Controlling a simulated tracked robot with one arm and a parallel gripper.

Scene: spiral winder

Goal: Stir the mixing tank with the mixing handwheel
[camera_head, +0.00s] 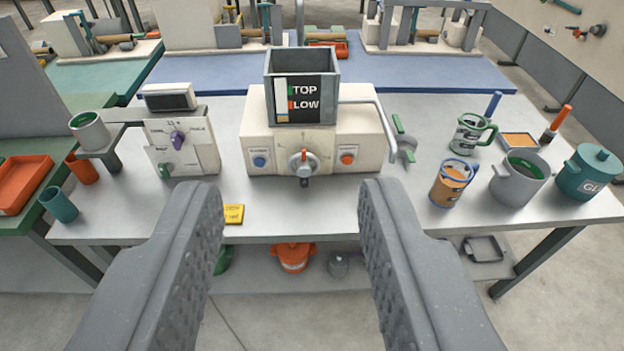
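A grey square tank (302,68) with a TOP/LOW level panel sits on a cream machine (262,112) in the middle of the white table; I take it for the mixing tank. A grey part with a green grip (403,140) stands at the machine's right side, beside a bent grey rod; it may be the mixing handwheel, but I cannot be sure. A round grey dial (303,162) with an orange mark is on the machine's front. My gripper (290,200) is wide open and empty, its fingers in front of the table's near edge, apart from everything.
A cream box with purple and green knobs (181,145) stands left on the white table (330,212). A yellow note (233,214) lies near the front edge. Right are mugs (470,132), a grey pot (519,178) and a teal lidded pot (588,172). The front middle is clear.

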